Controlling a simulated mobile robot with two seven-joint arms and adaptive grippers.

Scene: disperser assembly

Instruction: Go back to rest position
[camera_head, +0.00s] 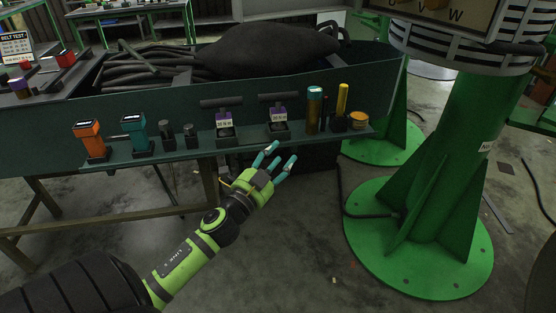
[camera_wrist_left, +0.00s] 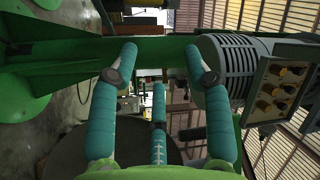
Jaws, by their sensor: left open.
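My left gripper (camera_head: 278,156) reaches in from the lower left in the head view. It is just in front of and below the shelf edge. Its teal fingers are spread and nothing is between them. In the left wrist view the gripper (camera_wrist_left: 158,72) also shows open and empty, with its fingers apart. My right gripper is in neither view.
A green shelf (camera_head: 190,153) carries an orange device (camera_head: 90,139), a teal device (camera_head: 137,132), several dark tools and a yellow cylinder (camera_head: 342,98). A green pillar (camera_head: 455,140) on a round base (camera_head: 440,262) stands at right. Floor (camera_head: 300,235) is open below the gripper.

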